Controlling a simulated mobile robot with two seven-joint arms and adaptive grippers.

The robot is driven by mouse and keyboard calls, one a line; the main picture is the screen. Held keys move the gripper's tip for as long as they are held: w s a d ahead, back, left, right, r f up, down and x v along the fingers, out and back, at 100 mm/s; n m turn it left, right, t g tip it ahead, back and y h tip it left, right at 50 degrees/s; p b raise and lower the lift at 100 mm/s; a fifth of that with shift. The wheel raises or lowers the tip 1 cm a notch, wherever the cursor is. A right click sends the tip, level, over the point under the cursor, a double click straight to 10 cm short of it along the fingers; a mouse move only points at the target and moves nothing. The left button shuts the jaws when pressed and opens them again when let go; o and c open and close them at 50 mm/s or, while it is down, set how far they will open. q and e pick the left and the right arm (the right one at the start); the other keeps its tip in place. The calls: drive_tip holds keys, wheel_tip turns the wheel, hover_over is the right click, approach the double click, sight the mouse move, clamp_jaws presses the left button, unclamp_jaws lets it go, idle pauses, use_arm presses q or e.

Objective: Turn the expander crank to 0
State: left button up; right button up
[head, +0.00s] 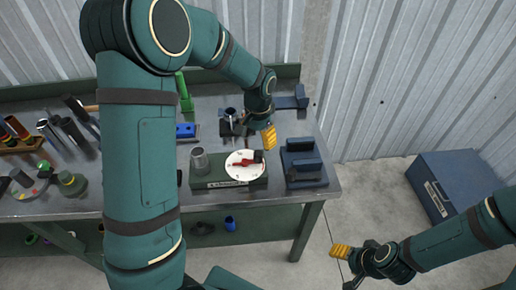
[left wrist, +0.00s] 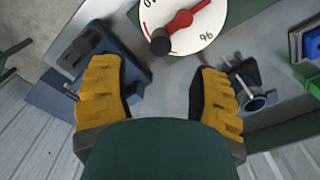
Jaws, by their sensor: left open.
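The expander (head: 200,185) is a green block at the front of the bench. It carries an upright grey metal cylinder (head: 199,161) and a white dial (head: 236,172). A red crank (head: 243,163) with a black knob (head: 258,156) lies across the dial; the knob points right in the head view. The left wrist view shows the red crank (left wrist: 187,20) and the black knob (left wrist: 160,42). The dial's figures are only partly readable. My left gripper (head: 268,137) is just behind the knob, open and empty; its yellow fingers (left wrist: 158,88) stand apart. My right gripper (head: 344,254) is off the bench.
A dark blue fixture (head: 305,165) stands right of the expander. A small dark clamp (head: 230,125) is behind it. A green post (head: 184,92) and tools (head: 70,130) stand to the left. A blue chest (head: 455,185) is on the floor at right.

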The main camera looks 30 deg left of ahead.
sight(258, 154)
use_arm(q)
wheel_tip(258, 154, up, 4)
drive_tip(key=shift+f, duration=0.15)
idle(0.6)
